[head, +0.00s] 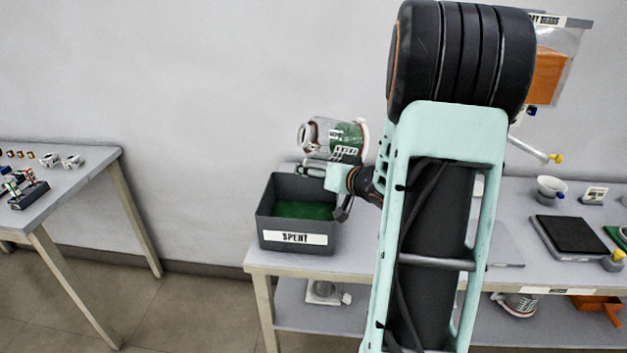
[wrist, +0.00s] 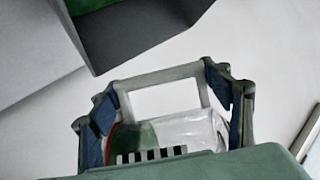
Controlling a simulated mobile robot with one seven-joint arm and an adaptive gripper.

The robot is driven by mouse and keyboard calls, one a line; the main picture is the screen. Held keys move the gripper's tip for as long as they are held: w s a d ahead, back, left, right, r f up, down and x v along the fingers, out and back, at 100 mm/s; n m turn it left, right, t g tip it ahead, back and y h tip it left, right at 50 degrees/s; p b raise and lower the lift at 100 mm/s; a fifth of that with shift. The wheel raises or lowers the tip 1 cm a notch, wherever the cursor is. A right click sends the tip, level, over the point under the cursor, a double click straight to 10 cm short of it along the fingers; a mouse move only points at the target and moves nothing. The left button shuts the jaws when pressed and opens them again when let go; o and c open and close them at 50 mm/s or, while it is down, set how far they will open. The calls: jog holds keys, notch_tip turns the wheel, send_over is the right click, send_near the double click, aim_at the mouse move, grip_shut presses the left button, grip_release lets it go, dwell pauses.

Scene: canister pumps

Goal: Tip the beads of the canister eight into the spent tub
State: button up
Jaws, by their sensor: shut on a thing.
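My gripper (head: 340,165) is shut on a clear canister (head: 325,137) with a dark red band near its left end. The canister lies on its side above the back of the spent tub. Green beads sit at its right end. In the wrist view the canister (wrist: 185,132) is between my two fingers (wrist: 170,108), with green at its left and a black-and-white marking. I cannot read its number. The spent tub (head: 293,254) is a dark grey open box with a white SPENT label and green beads inside. Part of the tub also shows in the wrist view (wrist: 125,45).
The tub stands at the left end of a grey bench (head: 350,258). To the right are a black flat plate (head: 568,243), a white cup (head: 551,188) and an orange-filled hopper (head: 550,72). A separate table (head: 80,178) stands left, across a floor gap. My arm hides the bench's middle.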

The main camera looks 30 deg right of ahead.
jog(key=shift+d+f+n+h+b, duration=0.4)
jog(key=shift+d+f+n+b, duration=0.3)
jog(key=shift+b, duration=1.2)
jog(key=d+n+h+b, duration=0.2)
jog(key=b, duration=0.2)
jog(key=shift+s+b, duration=0.1)
jog(key=shift+b, duration=0.3)
jog(key=shift+d+r+n+b, duration=0.1)
jog(key=shift+d+n+b, duration=0.15)
jog(key=shift+b, duration=0.2)
jog(key=r+n+b, duration=0.1)
jog(key=b, duration=0.1)
jog(key=n+h+b, duration=0.1)
jog(key=shift+s+d+r+h+b, duration=0.1)
jog(key=shift+d+r+h+b, duration=0.2)
jog(key=shift+r+b, duration=0.1)
jog(key=shift+d+r+n+h+b, duration=0.25)
jog(key=shift+r+n+h+b, duration=0.3)
jog(key=shift+b, duration=0.4)
jog(key=shift+r, duration=0.1)
jog(key=shift+y, duration=0.25)
